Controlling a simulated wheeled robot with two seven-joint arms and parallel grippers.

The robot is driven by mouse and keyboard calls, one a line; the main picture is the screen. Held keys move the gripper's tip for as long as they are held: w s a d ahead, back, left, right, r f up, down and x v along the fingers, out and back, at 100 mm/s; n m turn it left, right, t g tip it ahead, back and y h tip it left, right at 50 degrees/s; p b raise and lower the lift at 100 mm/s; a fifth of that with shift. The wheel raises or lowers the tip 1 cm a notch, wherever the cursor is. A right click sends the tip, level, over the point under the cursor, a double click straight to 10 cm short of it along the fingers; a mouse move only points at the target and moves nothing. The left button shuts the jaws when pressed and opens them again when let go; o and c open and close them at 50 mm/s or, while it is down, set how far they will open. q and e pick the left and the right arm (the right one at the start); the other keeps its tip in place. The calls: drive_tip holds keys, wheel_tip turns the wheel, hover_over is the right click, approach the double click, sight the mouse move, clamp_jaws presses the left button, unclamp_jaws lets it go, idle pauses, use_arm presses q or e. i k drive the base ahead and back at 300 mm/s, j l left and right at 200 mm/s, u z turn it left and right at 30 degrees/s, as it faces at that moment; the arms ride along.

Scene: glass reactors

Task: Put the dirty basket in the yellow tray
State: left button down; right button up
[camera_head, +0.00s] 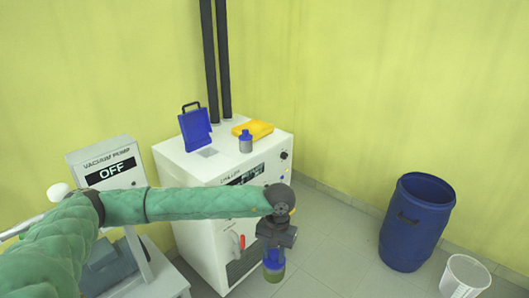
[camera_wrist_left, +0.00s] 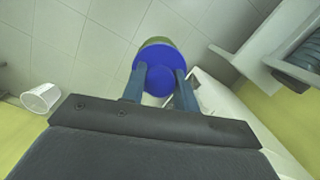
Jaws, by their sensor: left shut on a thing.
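My left gripper (camera_head: 274,248) points down in front of the white machine and is shut on a basket (camera_head: 273,272) with a blue top and a murky green body, probably the dirty one. The basket hangs upright in the air below the jaws. In the left wrist view the two fingers (camera_wrist_left: 161,85) grip its round blue top (camera_wrist_left: 157,58), with a green edge showing beyond. The yellow tray (camera_head: 253,129) lies on top of the white machine, behind a second, grey basket with a blue top (camera_head: 246,144). My right gripper is not in view.
The white machine (camera_head: 205,173) also carries an upright blue piece with a black handle (camera_head: 194,131). Dark pipes (camera_head: 216,60) rise behind it. A vacuum pump display reading OFF (camera_head: 111,170) stands left. A blue barrel (camera_head: 415,225) and white bucket (camera_head: 464,278) stand right; floor between is clear.

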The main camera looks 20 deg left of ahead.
sight(252, 133)
drive_tip(key=z, duration=0.6)
drive_tip(key=i+j+z, duration=0.1)
drive_tip(key=z, duration=1.15)
drive_tip(key=j+z, duration=0.15)
drive_tip(key=z, duration=0.5)
drive_tip(key=j+z, duration=0.1)
drive_tip(key=z, duration=0.5)
drive_tip(key=j+z, duration=0.1)
drive_tip(key=z, duration=1.15)
drive_tip(key=k+z, duration=0.1)
drive_tip(key=z, duration=0.55)
drive_tip(key=k+j+z, duration=0.1)
drive_tip(key=k+z, duration=0.4)
drive_tip(key=k+u, duration=0.2)
drive_tip(key=u, duration=0.25)
drive_tip(key=k+j+u, duration=0.2)
drive_tip(key=u, duration=0.2)
drive_tip(key=k+j+u, duration=0.15)
drive_tip(key=u, duration=3.4)
drive_tip(key=i+j+u, duration=0.1)
drive_tip(key=u, duration=0.3)
drive_tip(key=i+j+u, duration=0.1)
drive_tip(key=u, duration=0.3)
drive_tip(key=i+u, duration=0.1)
drive_tip(key=u, duration=0.3)
